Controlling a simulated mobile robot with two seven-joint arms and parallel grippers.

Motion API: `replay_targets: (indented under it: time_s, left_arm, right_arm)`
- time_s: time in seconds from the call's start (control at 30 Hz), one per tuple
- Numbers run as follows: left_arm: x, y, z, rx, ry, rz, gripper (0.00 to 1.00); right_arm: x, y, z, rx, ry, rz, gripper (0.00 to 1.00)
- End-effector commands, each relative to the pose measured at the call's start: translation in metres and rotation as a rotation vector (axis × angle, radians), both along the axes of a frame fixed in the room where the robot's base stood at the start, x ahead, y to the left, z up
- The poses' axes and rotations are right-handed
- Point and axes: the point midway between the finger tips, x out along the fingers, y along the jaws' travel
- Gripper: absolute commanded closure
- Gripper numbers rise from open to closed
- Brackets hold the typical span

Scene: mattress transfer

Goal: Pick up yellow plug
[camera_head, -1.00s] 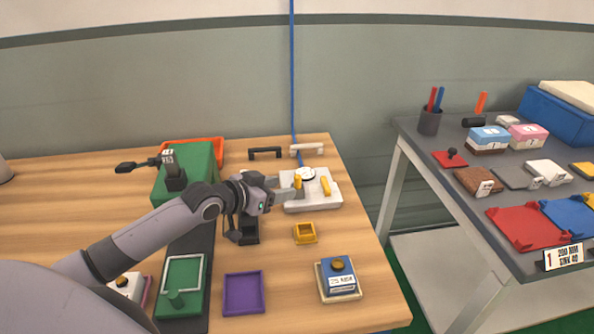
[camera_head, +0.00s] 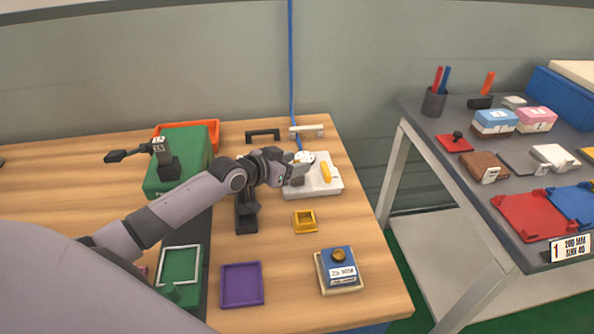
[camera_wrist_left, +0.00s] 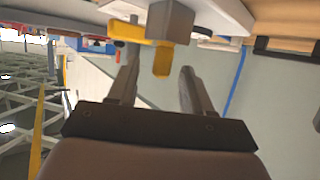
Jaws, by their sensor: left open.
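My left gripper (camera_head: 297,173) is over the left side of a white box (camera_head: 322,190) on the wooden table. In the left wrist view its two fingers (camera_wrist_left: 160,72) are open. A yellow piece, likely the yellow plug (camera_wrist_left: 161,62), shows between the fingertips beside a grey block (camera_wrist_left: 170,20); I cannot tell whether the fingers touch it. In the head view the gripper hides this piece. A second yellow piece (camera_head: 326,173) stands on the right part of the box, and a yellow bar (camera_wrist_left: 128,31) shows in the wrist view. My right gripper is not in view.
A white round dial (camera_head: 304,157) is at the box's back, with a blue cord (camera_head: 291,80) above. A small yellow tray (camera_head: 305,222), purple tray (camera_head: 242,284) and blue block (camera_head: 341,272) lie in front. A green box (camera_head: 180,170) stands left.

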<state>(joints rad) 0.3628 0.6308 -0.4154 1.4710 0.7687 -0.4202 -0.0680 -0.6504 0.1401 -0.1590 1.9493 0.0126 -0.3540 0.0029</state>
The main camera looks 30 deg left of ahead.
Motion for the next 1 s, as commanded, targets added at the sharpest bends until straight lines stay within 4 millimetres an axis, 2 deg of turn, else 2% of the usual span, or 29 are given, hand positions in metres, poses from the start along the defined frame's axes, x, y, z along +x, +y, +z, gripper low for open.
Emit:
replay_targets:
  time_s: [0.2,0.47,0.6,0.63,1.0]
  left_arm:
    - [0.0135,-0.0037,-0.0052,0.001,-0.001,0.001,0.5]
    - [0.0141,-0.0039,-0.0059,0.001,0.0,0.001,0.5]
    - [0.0141,-0.0039,-0.0058,0.001,0.0,0.001,0.96]
    - [0.014,-0.0039,-0.0059,0.001,0.0,0.001,1.0]
    - [0.014,-0.0038,-0.0048,0.001,-0.001,0.001,1.0]
  right_arm:
    - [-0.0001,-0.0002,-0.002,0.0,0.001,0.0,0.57]
    - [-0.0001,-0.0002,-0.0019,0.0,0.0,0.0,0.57]
    - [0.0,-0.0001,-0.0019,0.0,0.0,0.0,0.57]
    - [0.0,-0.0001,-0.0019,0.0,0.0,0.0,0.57]
    - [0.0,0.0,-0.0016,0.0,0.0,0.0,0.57]
